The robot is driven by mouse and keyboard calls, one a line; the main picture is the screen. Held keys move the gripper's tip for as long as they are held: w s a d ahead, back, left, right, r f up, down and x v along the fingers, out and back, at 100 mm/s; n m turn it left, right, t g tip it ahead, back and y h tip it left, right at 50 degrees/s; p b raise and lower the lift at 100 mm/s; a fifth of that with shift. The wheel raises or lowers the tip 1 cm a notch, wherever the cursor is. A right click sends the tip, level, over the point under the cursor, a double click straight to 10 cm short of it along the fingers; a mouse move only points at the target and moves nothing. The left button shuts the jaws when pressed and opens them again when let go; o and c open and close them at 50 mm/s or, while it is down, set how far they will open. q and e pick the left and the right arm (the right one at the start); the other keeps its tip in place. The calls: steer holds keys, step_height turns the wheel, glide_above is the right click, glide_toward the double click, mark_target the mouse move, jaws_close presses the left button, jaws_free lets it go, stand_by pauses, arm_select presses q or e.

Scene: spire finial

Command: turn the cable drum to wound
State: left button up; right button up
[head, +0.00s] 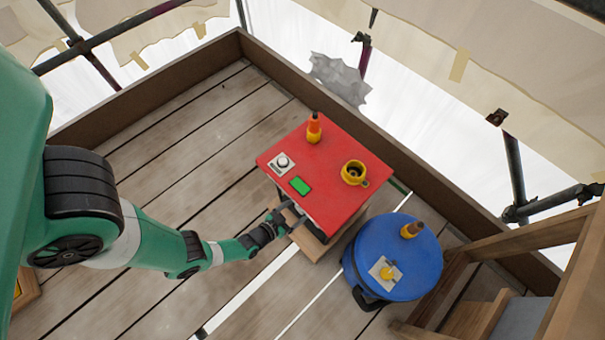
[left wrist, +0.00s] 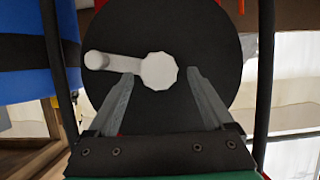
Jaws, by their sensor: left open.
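The cable drum shows in the left wrist view as a large dark disc (left wrist: 200,30) between black uprights. A white crank is on its face, with a faceted knob (left wrist: 159,70) near the centre and an arm ending in a round end (left wrist: 96,60) to the left. My left gripper (left wrist: 160,77) is open, its two grey fingers reaching toward the disc on either side of the knob's lower part. I cannot tell whether they touch it. In the head view, my left gripper (head: 289,215) is at the near left side of the red-topped unit (head: 325,205), which hides the drum. My right gripper is not in view.
On the red top are an orange-and-yellow finial-like piece (head: 314,128), a yellow ring cup (head: 354,172), a white plate with a knob (head: 281,163) and a green patch (head: 300,185). A blue round container (head: 410,260) stands at right. Wooden edge boards (head: 150,86) bound the planked platform; planks at left are clear.

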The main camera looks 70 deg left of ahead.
arm_select(q)
steer(key=shift+w+a+f, duration=0.1)
steer(key=shift+w+f, duration=0.1)
steer(key=shift+w, duration=0.1)
steer(key=shift+s, duration=0.1)
steer(key=shift+c, duration=0.9)
jaws_close()
